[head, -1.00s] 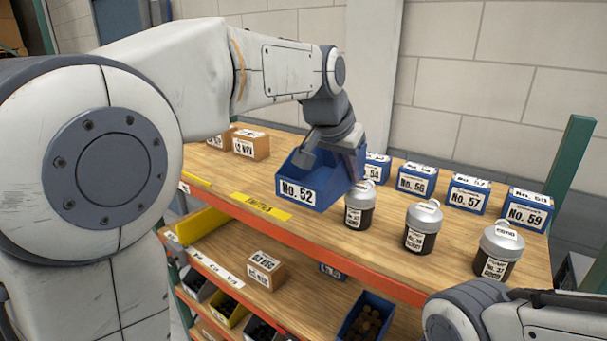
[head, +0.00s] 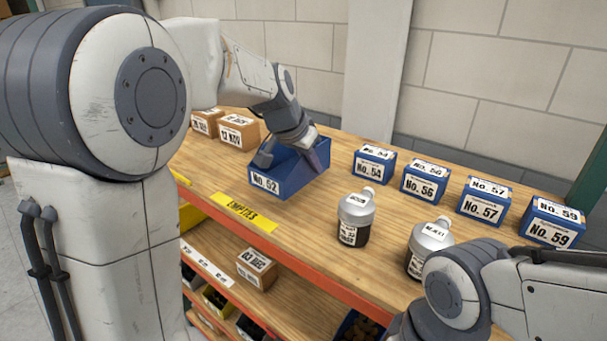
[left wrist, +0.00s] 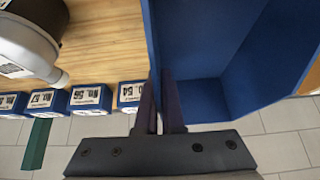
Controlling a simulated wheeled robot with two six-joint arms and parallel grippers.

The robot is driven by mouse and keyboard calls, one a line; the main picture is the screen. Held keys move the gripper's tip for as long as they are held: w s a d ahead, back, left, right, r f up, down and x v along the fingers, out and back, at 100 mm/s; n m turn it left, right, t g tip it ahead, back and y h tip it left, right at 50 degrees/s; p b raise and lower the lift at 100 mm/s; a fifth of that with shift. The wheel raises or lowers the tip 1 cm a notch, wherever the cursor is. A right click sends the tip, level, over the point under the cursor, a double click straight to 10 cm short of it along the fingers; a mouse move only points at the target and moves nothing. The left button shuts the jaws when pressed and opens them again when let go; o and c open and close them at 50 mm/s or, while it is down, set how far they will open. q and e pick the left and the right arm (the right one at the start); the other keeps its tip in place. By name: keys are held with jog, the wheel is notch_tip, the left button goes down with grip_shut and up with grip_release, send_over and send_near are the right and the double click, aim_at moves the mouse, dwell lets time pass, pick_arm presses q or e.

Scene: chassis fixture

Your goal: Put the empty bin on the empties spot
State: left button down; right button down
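The blue open bin labelled No. 52 (head: 280,181) is at the wooden top shelf, right of and behind the yellow EMPTIES strip (head: 245,212). Its inside looks empty in the left wrist view (left wrist: 222,50). My left gripper (head: 300,152) is at the bin's right side. In the left wrist view its two dark fingers (left wrist: 159,103) close on either side of the bin's wall. I cannot tell whether the bin touches the shelf. My right arm shows at the lower right, with its gripper out of sight.
Silver-topped bottles (head: 356,218) stand right of the bin near the front edge, one partly behind my right arm. Several blue boxes (head: 425,181) line the back right. Brown boxes (head: 238,132) stand at the back left. Bare wood surrounds the EMPTIES strip.

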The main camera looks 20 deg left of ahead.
pick_arm(q)
jog(key=shift+w+a+f, duration=0.1)
jog(key=shift+a+f, duration=0.2)
jog(key=shift+a, duration=0.2)
jog(key=shift+w+a+f, duration=0.1)
jog(key=shift+a+f, duration=0.15)
jog(key=shift+a, duration=0.25)
notch_tip(320, 180, down, 4)
jog(key=shift+a+f+p, duration=0.1)
jog(key=shift+p, duration=0.7)
jog(key=shift+f, duration=0.1)
jog(key=shift+f+b, duration=0.1)
jog(key=shift+b, duration=0.2)
jog(key=c, duration=1)
grip_release()
jog(key=shift+c, duration=0.2)
